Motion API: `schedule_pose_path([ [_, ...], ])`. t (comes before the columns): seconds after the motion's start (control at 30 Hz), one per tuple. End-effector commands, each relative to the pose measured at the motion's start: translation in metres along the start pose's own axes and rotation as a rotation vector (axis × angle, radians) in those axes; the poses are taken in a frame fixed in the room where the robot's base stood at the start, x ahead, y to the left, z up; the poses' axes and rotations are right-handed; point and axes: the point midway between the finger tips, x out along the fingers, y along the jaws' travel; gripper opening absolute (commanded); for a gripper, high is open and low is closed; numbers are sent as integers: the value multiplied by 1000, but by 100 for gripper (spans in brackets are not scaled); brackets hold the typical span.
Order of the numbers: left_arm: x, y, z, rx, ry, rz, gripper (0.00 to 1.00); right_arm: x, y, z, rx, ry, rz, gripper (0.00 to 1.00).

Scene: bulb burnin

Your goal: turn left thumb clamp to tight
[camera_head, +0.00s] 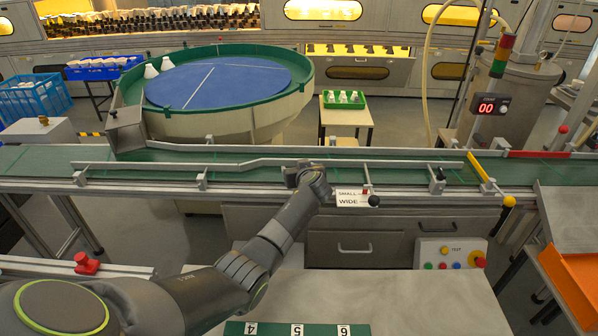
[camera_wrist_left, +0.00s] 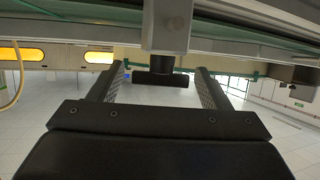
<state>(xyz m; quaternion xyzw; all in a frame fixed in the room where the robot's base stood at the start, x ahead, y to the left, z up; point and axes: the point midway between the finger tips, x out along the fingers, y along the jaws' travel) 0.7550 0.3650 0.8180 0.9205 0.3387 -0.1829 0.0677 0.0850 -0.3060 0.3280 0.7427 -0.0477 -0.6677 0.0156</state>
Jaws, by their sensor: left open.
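My left gripper (camera_head: 303,172) reaches up to the front edge of the conveyor, at the guide rail. In the left wrist view my left gripper (camera_wrist_left: 162,88) is open. Its fingers stand on either side of a black T-shaped thumb clamp (camera_wrist_left: 162,79), with gaps at both sides. The clamp's crossbar lies level across the picture, on a short stem under a grey metal block (camera_wrist_left: 167,25). In the head view my gripper and wrist cover this clamp. Whether it is loose or tight cannot be told. My right gripper is out of view.
A SMALL/WIDE label (camera_head: 350,203) with a black ball knob (camera_head: 374,201) sits just right of my gripper. The guide rail (camera_head: 235,165) runs along the green conveyor (camera_head: 40,160). A button box (camera_head: 450,253) stands at the right; the grey worktop (camera_head: 420,300) is mostly clear.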

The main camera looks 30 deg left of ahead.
Motion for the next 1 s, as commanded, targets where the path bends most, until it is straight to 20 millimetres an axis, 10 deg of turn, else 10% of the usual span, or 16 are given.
schedule_pose_path([
  [0.43, 0, 0, 0, 1, 0, 0, 28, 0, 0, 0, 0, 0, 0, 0],
  [1.0, -1, -1, 0, 101, -3, 238, 26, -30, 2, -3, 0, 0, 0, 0],
])
